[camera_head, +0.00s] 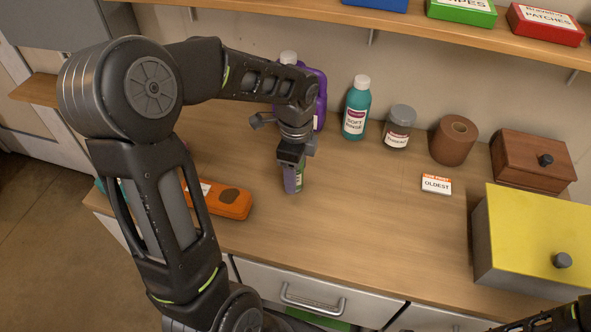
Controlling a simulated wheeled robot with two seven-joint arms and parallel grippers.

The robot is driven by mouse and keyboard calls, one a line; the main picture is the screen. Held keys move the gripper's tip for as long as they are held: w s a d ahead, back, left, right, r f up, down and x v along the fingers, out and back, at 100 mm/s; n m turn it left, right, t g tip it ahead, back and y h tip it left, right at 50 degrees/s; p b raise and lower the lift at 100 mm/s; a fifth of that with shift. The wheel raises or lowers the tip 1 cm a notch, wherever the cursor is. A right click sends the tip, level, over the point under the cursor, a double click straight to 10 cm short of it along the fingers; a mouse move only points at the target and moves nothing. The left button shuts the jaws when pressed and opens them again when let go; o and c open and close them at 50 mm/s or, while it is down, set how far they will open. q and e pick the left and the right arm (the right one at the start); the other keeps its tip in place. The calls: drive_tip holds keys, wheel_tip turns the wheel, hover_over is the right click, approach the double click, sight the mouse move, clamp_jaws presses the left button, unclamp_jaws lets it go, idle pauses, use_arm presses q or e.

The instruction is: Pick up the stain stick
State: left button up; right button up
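An orange case (228,201) lies left of the stick. Behind stand a purple jug (318,100), partly hidden by my arm, a teal bottle (356,110), a jar (398,130) and a brown roll (453,142). A label card (437,184), wooden box (532,160) and yellow-topped box (535,235) are right.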

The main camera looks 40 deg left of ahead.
use_arm(q)
drive_tip(key=shift+f, duration=0.95)
clamp_jaws()
idle(0.3)
